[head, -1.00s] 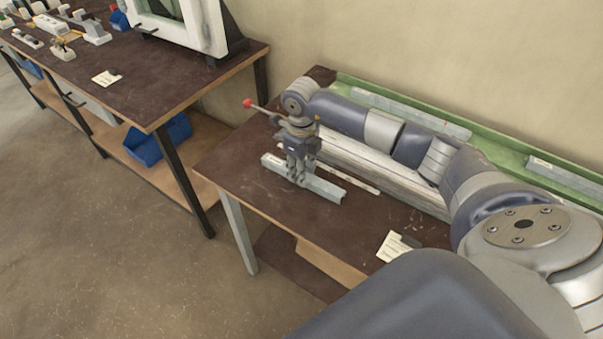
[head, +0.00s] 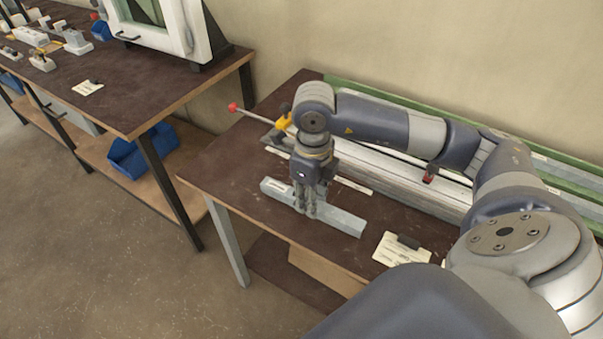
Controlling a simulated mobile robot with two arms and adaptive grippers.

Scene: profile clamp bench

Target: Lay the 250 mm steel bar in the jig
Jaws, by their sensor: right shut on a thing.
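My right gripper (head: 307,212) points down and is shut on a grey steel bar (head: 342,219) near its middle. The bar has a pale label near its left end and runs slantwise over the front part of the brown bench. I cannot tell whether it touches the bench top or hangs just above it. Behind my gripper lies a long grey jig (head: 398,193), partly hidden by my right arm. A red-knobbed lever (head: 233,107) and a yellow part show at its left end. My left gripper is not in view.
A green trough (head: 345,84) runs along the back of the bench. A card with a dark clip (head: 402,250) lies at the bench front, right of the bar. A second bench (head: 120,97) with small devices stands at left, a blue bin (head: 130,157) below it.

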